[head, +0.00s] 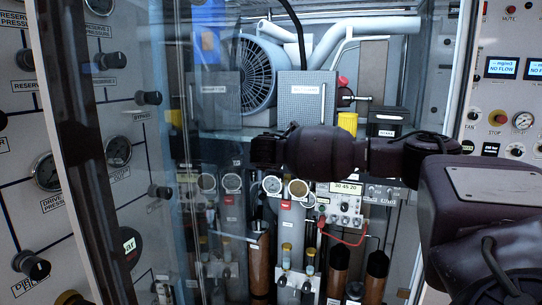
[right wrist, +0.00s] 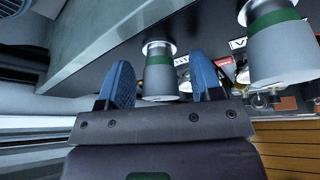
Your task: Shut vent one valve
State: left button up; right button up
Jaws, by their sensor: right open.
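In the right wrist view, my right gripper (right wrist: 164,82) is open, with its two blue fingers spread apart. A grey knob with a green band (right wrist: 158,72) shows between the fingers. I cannot tell whether they touch it. A larger similar knob (right wrist: 277,45) is to the right. Labels beside the knobs are partly hidden and too small to read, so I cannot tell which is the vent one valve. In the head view, my right gripper (head: 264,151) reaches in from the right in front of the cabinet; its fingers cannot be made out. My left gripper is not in view.
A glass cabinet door with a dark frame (head: 88,160) stands at the left. Panels with gauges (head: 118,151) and black knobs (head: 30,265) flank the cabinet. Inside are a round fan (head: 257,72), gauges, cylinders and a meter with a red cable (head: 344,240).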

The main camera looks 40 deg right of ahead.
jog(key=c, duration=0.9)
jog(key=shift+f+b, duration=0.15)
jog(key=shift+b, duration=0.15)
